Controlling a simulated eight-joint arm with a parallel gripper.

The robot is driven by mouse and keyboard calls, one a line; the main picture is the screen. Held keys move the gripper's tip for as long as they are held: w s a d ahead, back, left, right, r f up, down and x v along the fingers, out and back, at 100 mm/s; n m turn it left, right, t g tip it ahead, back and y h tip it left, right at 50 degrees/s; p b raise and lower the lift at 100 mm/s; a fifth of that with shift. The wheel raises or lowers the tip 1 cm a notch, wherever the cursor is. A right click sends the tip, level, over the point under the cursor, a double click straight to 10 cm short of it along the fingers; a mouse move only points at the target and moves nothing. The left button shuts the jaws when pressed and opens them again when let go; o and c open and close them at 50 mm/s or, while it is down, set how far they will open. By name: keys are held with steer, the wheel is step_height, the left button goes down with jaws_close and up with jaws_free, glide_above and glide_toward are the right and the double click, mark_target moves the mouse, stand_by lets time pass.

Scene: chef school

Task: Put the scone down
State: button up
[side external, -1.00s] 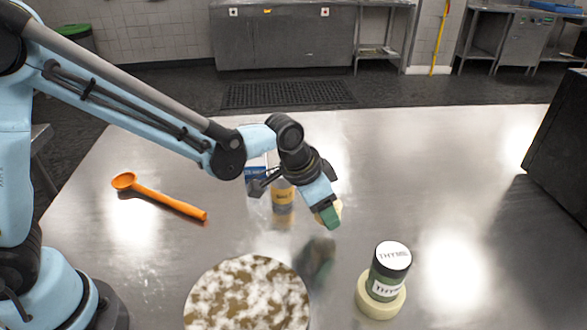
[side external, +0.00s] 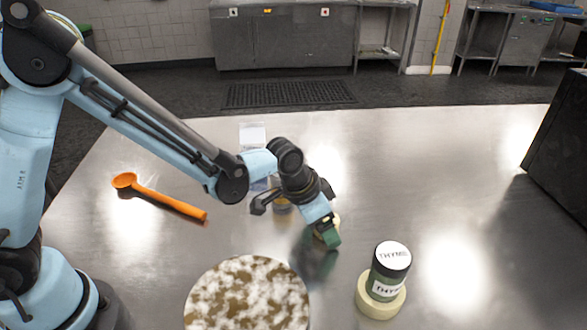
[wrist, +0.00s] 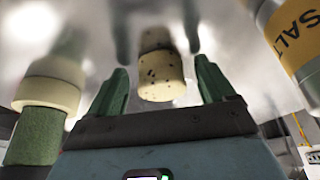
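The scone (wrist: 162,75) is a short cream cylinder with dark specks, between my fingers in the wrist view. Narrow gaps show on both sides of it, so my gripper (wrist: 162,65) looks open around it, not clamped. The scone's reflection in the shiny tabletop meets its far end, so it appears at or very near the surface. In the side view my gripper (side external: 327,238) is low over the steel table, its green fingers pointing down to the right. They hide most of the scone there; only a pale edge (side external: 335,218) shows.
A thyme jar (side external: 388,272) stands on a cream round base (side external: 380,302) to the right. A floury round board (side external: 248,296) is in front. A salt container (wrist: 296,38) is close behind my gripper. An orange spoon (side external: 160,197) lies left.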

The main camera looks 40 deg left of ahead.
steer(key=v, duration=1.2)
steer(key=s+a+r+n+t+y, duration=0.1)
steer(key=s+a+n, duration=0.2)
steer(key=a, duration=0.4)
steer(key=s+a+r+n+t+y, duration=0.1)
steer(key=s+a+n+t, duration=0.1)
steer(key=s+a, duration=0.4)
steer(key=shift+s+a+r+n, duration=0.25)
steer(key=shift+a+n, duration=0.25)
steer(key=shift+a, duration=0.6)
